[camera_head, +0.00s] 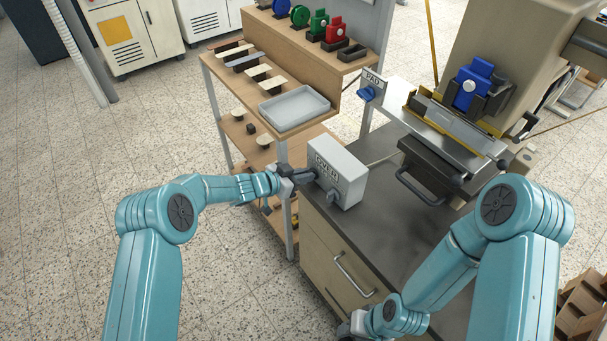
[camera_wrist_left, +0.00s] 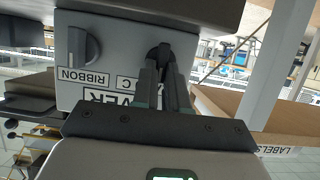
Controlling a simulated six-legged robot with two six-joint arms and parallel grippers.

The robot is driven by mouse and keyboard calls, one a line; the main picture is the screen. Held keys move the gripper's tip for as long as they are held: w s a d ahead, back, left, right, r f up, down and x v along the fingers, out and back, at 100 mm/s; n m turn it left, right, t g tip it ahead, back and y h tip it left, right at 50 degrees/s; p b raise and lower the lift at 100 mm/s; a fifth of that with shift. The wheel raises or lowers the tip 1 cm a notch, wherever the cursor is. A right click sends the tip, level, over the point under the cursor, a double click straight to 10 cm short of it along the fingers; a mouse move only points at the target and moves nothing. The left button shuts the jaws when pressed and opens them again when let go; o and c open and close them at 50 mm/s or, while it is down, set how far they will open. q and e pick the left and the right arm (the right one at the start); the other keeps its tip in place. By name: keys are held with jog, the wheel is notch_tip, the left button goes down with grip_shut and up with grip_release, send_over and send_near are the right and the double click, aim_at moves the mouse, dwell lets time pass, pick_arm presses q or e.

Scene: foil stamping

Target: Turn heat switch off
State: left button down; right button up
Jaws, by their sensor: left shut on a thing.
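A light grey control box (camera_head: 341,168) stands on the near left corner of the dark bench top. It has two dark knobs on its front. My left gripper (camera_head: 307,174) reaches in from the left and is shut on the box's left knob. In the left wrist view, where the box looks upside down, the fingers (camera_wrist_left: 164,80) close around this dark knob (camera_wrist_left: 160,52), beside a label ending in "C". The other knob (camera_wrist_left: 84,48), labelled RIBBON, is free. The held knob is partly hidden by the fingers. My right gripper (camera_head: 352,327) is low at the bottom edge, its jaws unclear.
A foil press with a blue part (camera_head: 473,84) and a metal plate stands at the bench's right. A wooden shelf unit (camera_head: 345,70) with a grey tray (camera_head: 294,108) is behind the box. Drawers (camera_head: 345,270) are below the bench top. The floor at left is clear.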

pick_arm(q)
jog(key=c, duration=1.2)
grip_release()
jog(key=shift+o, duration=0.2)
jog(key=v, duration=1.6)
jog(key=shift+b, duration=0.4)
jog(key=shift+a+f, duration=0.1)
jog(key=shift+a, duration=0.05)
jog(key=s+d+f+n+g+y, duration=0.2)
jog(key=s+d+f+n+y, duration=0.15)
jog(key=s+f+n, duration=0.8)
jog(key=s+a+f+g+y, duration=0.1)
jog(key=s+f+g, duration=0.1)
jog(key=s, duration=0.7)
jog(key=s+a+f+n+g+y, duration=0.1)
jog(key=s+f, duration=0.4)
jog(key=s, duration=0.5)
jog(key=shift+a+f+g+y, duration=0.3)
jog(key=shift+a+g+y, duration=0.35)
jog(key=shift+g, duration=0.55)
